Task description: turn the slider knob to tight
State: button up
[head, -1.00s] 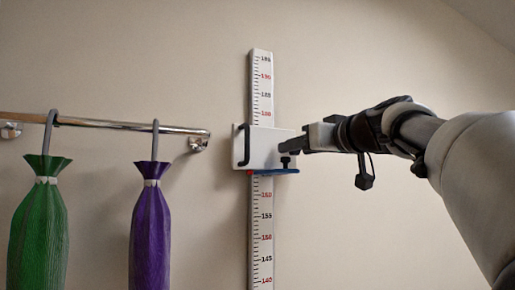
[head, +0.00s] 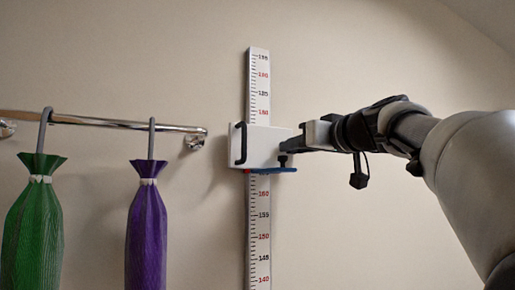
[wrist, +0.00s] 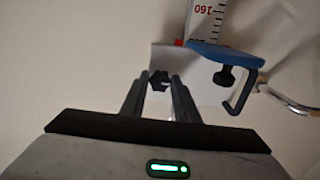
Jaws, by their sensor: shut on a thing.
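A white slider block (head: 262,148) sits on an upright ruler (head: 259,85) on the wall. It has a black handle (head: 240,145) at its left and a blue plate (head: 272,171) below. My gripper (head: 287,146) reaches in from the right at the block's front. In the wrist view, a small black slider knob (wrist: 158,79) lies between the fingertips of my gripper (wrist: 158,88), which is shut on it. A second black knob (wrist: 223,75) by the blue plate is apart from the fingers. Any tight marking is not visible.
A chrome rail (head: 100,122) is on the wall to the left. The wall between the purple umbrella and the ruler is clear.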

jog(key=shift+r+m+p, duration=0.1)
jog(key=shift+m+p, duration=0.75)
jog(key=shift+m, duration=7.85)
jog(key=o, duration=1.1)
